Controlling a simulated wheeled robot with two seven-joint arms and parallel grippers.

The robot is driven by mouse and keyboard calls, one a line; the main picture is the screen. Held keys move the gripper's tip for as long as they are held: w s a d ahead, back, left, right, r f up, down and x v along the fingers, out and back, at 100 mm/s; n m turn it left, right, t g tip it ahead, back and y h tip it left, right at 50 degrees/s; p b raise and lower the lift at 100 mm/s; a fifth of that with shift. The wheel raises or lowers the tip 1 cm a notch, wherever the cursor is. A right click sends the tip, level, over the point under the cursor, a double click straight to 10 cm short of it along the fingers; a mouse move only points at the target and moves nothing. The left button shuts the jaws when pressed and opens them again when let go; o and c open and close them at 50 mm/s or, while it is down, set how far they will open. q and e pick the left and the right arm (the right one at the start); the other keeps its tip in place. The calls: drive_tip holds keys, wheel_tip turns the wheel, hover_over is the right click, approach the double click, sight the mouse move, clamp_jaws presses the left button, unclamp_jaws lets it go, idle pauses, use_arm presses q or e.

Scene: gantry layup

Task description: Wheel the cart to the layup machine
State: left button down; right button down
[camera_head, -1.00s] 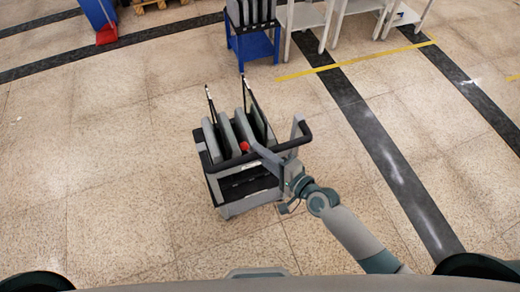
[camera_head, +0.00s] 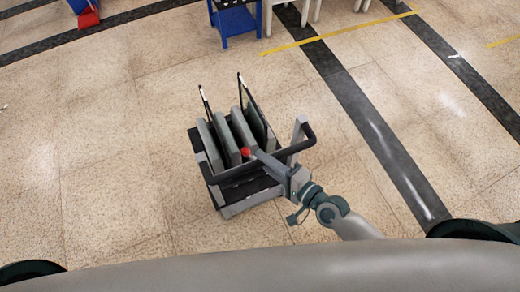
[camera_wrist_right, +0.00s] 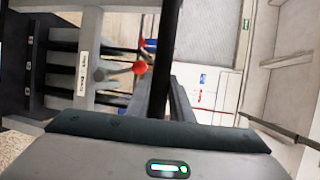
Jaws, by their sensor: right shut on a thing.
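The cart (camera_head: 240,206) stands on the floor in front of me in the head view, with a black handle rail and several grey panels (camera_head: 228,141) upright in it. A red knob (camera_head: 246,152) shows at its middle. My right gripper (camera_head: 272,163) is at the handle and shut on it. The right wrist view shows the dark handle bar (camera_wrist_right: 165,60) between the fingers, and the red knob (camera_wrist_right: 139,67) beyond. My left gripper is not in view. No layup machine can be made out for certain.
A blue stand (camera_head: 233,22) and white tables (camera_head: 300,8) stand at the far edge. A red and blue object (camera_head: 86,14) is at the far left. A yellow line (camera_head: 340,32) and dark stripes (camera_head: 375,130) mark the floor. Tiles around the cart are clear.

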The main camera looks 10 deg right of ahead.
drive_tip(key=shift+s+d+f, duration=0.1)
drive_tip(key=shift+s+d, duration=0.2)
drive_tip(key=shift+s, duration=0.6)
drive_tip(key=shift+s+d, duration=0.25)
drive_tip(key=shift+s, duration=0.65)
drive_tip(key=c, duration=1.6)
unclamp_jaws()
drive_tip(key=shift+o, duration=0.2)
drive_tip(key=b+v, duration=0.5)
drive_tip(key=v, duration=1.2)
drive_tip(key=shift+s+d, duration=0.15)
